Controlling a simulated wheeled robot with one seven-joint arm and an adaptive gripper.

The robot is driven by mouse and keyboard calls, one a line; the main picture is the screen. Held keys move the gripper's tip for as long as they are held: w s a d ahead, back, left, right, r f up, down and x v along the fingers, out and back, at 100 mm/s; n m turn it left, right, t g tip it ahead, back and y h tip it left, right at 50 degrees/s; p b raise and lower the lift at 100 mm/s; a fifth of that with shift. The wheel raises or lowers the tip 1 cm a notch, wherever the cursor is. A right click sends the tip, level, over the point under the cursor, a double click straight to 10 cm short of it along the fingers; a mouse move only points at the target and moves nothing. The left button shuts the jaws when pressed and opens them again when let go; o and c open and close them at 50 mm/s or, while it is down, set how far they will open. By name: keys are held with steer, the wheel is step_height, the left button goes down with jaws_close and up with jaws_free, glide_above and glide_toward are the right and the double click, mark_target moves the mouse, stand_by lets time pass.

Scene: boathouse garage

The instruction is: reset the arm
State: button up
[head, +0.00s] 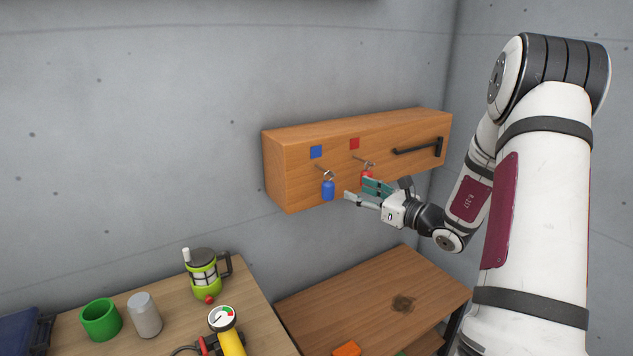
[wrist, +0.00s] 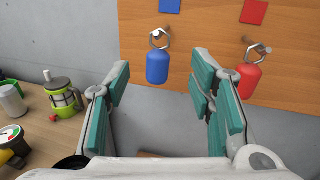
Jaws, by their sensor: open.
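My gripper (head: 363,194) is open in front of the wooden wall cabinet (head: 292,188), near its lower edge. In the wrist view my gripper (wrist: 163,95) has its teal-padded fingers spread wide with nothing between the pads. A blue key fob (head: 328,190) hangs from a hook under a blue square; in the wrist view the blue fob (wrist: 157,68) shows beyond the gap between the fingers. A red key fob (head: 366,176) hangs from a hook under a red square, partly hidden by my gripper. The red fob (wrist: 249,80) shows right of the right finger in the wrist view.
The cabinet has a black handle (head: 418,148). Below left, a table (head: 172,282) holds a green cup (head: 101,319), a grey can (head: 145,315), a green lantern-like pot (head: 205,277) and a yellow gauge tool (head: 230,338). A brown bench (head: 350,300) stands below the cabinet, mostly clear on top.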

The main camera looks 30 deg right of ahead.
steer(key=s+a+r+n+g+y, duration=0.25)
steer(key=a+n+g, duration=0.2)
steer(key=a, duration=0.45)
steer(key=s+a+r+n+g+y, duration=0.25)
steer(key=a+n, duration=0.35)
steer(key=a, duration=0.3)
steer(key=s+a+r+n+g+y, duration=0.15)
steer(key=s+a+n+g, duration=0.3)
steer(key=a, duration=0.45)
steer(key=s+a+n+g+h, duration=0.35)
steer(key=s+n+h, duration=0.35)
steer(key=s+n, duration=0.7)
steer(key=s+d+r+n+t+h, duration=0.2)
steer(key=s+d+n+h, duration=0.1)
steer(key=s, duration=0.3)
steer(key=shift+d+r+t+h, duration=0.2)
steer(key=shift+r+t+h, duration=0.1)
steer(key=shift+t+h, duration=0.15)
